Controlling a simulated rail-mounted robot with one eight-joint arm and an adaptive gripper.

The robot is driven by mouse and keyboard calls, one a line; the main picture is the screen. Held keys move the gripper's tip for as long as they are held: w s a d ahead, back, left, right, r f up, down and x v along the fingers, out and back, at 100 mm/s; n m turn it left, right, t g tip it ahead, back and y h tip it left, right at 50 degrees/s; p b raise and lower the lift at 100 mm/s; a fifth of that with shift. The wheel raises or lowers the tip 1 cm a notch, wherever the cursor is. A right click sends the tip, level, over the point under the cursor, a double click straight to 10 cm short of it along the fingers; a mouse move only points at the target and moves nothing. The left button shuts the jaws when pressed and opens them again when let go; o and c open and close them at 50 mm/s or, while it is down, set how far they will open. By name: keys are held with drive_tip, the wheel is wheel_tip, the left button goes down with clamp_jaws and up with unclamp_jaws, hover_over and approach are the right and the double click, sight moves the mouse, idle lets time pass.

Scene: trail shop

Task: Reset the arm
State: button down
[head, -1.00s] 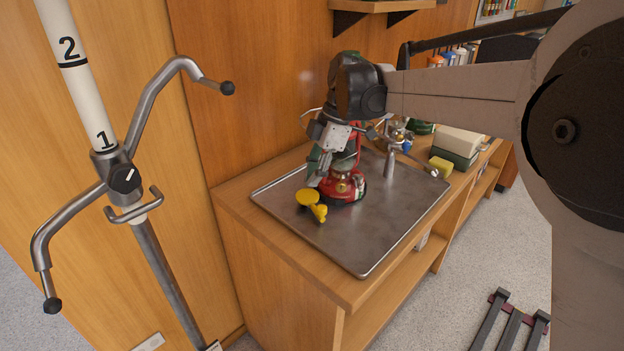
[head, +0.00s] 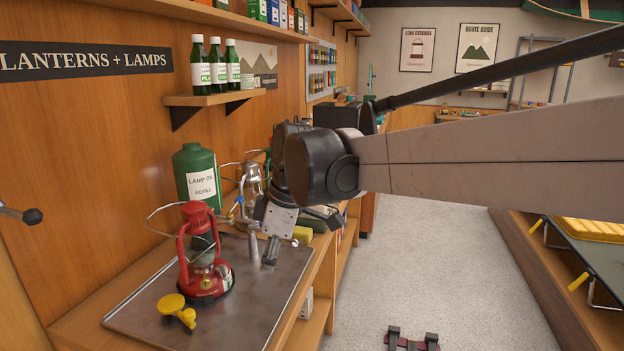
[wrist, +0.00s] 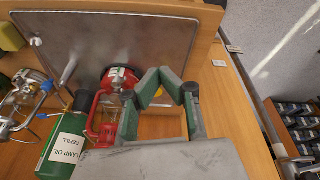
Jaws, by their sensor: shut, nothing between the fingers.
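My gripper (head: 269,252) is shut and empty in the head view. It points down above the right part of the metal tray (head: 240,318), to the right of the red lantern (head: 204,262) and apart from it. In the wrist view the green fingers of my gripper (wrist: 160,74) come together at their tips. The red lantern (wrist: 108,112) stands upright just to their left there, with the tray (wrist: 120,35) beyond. A yellow knobbed piece (head: 177,308) lies on the tray in front of the lantern.
A green lamp oil bottle (head: 196,172) stands behind the lantern. A silver lantern (head: 252,184) and a yellow sponge (head: 302,235) are close by the gripper. A wall shelf (head: 212,97) with several bottles hangs above. The aisle floor (head: 420,250) to the right is mostly clear.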

drive_tip(key=s+d+f+m+t+h, duration=0.1)
drive_tip(key=s+d+f+m+t, duration=0.1)
drive_tip(key=s+d+m, duration=0.3)
drive_tip(key=s+d+f+m+t+h, duration=0.1)
drive_tip(key=s+d+m, duration=0.5)
drive_tip(key=d, duration=0.8)
drive_tip(key=s+d+f+m+t+h, duration=0.1)
drive_tip(key=s+d+f+m+t, duration=0.2)
drive_tip(key=s+d+m, duration=0.3)
drive_tip(key=shift+s+d+f, duration=0.15)
drive_tip(key=shift+d+f, duration=0.2)
drive_tip(key=shift+d, duration=1.3)
